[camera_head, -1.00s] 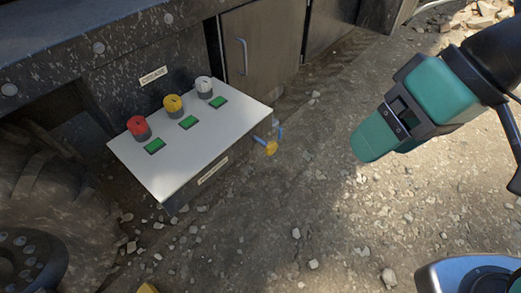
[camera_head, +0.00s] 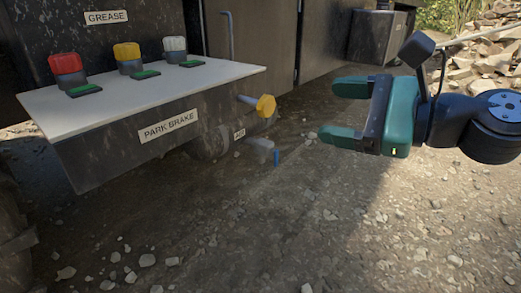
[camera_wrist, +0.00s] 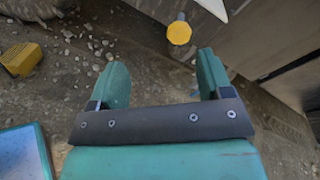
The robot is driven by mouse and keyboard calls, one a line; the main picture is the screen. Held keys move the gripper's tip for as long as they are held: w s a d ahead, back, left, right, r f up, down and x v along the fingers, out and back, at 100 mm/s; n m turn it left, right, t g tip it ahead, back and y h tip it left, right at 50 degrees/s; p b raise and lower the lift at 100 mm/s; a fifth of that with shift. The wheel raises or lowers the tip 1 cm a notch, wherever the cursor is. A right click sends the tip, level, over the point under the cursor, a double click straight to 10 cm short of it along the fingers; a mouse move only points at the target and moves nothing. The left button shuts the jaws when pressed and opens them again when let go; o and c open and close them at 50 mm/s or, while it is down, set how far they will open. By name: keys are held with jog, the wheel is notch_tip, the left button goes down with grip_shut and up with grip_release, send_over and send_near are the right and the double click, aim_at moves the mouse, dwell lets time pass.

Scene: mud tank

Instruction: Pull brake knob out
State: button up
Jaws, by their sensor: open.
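A yellow knob (camera_head: 265,106) sits on a blue stem at the right end of the panel box, whose front carries a "PARK BRAKE" label (camera_head: 168,125). In the wrist view the yellow knob (camera_wrist: 179,33) shows ahead of the fingers, near the top middle. My gripper (camera_head: 345,112) is open and empty, to the right of the knob and apart from it, with its fingers pointing left. In the wrist view both green fingers (camera_wrist: 163,80) stand wide apart with nothing between them.
Red (camera_head: 66,70), yellow (camera_head: 128,57) and white (camera_head: 174,49) knobs stand on the panel's white top (camera_head: 210,75). A lower grey handle (camera_head: 260,146) and a blue piece (camera_head: 276,158) are below the yellow knob. Gravel ground is open in front. A yellow block (camera_wrist: 20,59) lies at left in the wrist view.

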notch_tip(320, 180, down, 4)
jog(key=w+d+m+t+b, duration=0.2)
jog(key=m+b, duration=0.1)
jog(key=m+p, duration=0.1)
jog(key=p, duration=0.7)
send_near(269, 105)
jog(key=p+x, duration=0.1)
jog(key=x, duration=1.1)
jog(key=shift+w, duration=0.1)
